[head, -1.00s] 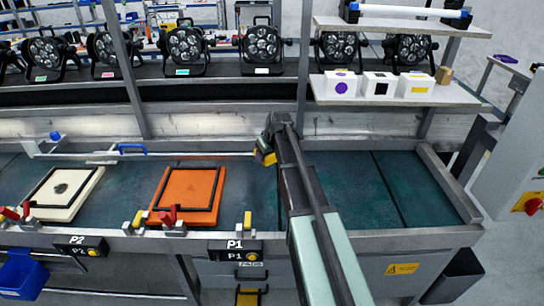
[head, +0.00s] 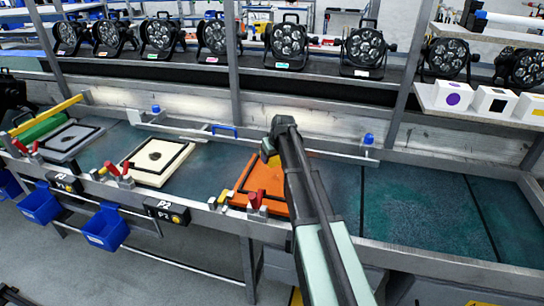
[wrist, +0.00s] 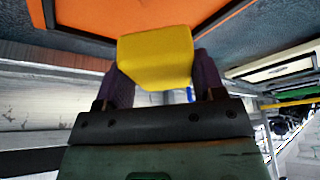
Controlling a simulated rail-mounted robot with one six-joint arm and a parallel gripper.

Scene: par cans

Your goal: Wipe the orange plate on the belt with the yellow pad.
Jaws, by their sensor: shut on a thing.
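The orange plate (head: 262,180) lies on the belt in the head view, inside a dark frame. My arm hides its right part. In the wrist view the orange plate (wrist: 130,14) fills the top edge. My gripper (head: 268,150) is at the plate's far edge in the head view. In the wrist view its two dark fingers are shut on the yellow pad (wrist: 155,58), which hides part of the plate behind it. I cannot tell whether the pad touches the plate.
A cream plate (head: 158,160) and a grey plate (head: 72,140) lie to the left. Red clamps (head: 256,197) stand at the belt's front edge. A rail with blue knobs (head: 368,139) runs behind the plates. The belt (head: 415,205) on the right is bare.

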